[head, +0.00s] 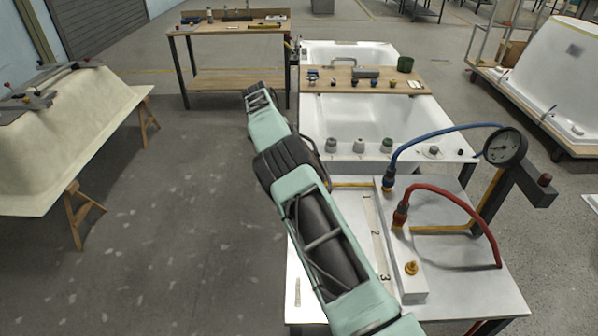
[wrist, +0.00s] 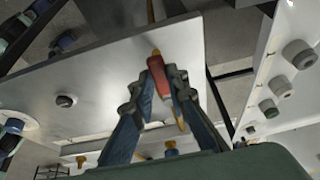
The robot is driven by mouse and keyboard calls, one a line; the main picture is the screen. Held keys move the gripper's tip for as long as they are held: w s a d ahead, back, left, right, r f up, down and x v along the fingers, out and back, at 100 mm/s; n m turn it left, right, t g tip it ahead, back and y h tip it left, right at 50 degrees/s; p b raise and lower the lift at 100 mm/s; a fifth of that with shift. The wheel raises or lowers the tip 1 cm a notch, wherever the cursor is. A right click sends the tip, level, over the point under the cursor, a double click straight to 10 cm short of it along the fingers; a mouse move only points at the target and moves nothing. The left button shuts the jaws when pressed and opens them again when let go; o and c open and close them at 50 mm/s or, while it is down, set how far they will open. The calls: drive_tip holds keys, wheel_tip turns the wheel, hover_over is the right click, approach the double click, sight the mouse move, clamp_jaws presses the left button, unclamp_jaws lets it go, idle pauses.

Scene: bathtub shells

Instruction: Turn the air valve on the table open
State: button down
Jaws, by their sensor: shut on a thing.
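In the wrist view my gripper (wrist: 160,78) has its two dark fingers closed in on a slim red handle (wrist: 158,74) with an orange tip. It looks like the air valve's handle, but the valve body is hidden and I cannot tell how far it is turned. An orange-yellow rod shows just beyond it. In the head view my arm crosses the middle, and my gripper does not show. The white table (head: 480,290) at the lower right carries a white block (head: 414,285) with a brass fitting (head: 411,268), near labels 1, 2 and 3.
A red hose (head: 465,203) and a blue hose (head: 440,133) arch over the table beside a round gauge (head: 505,147) on a stand. A white bathtub (head: 350,115) with several knobs lies behind. A cream shell (head: 70,140) stands at left. The floor (head: 180,240) between is clear.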

drive_tip(key=c, duration=1.9)
unclamp_jaws()
wheel_tip(320, 180, up, 10)
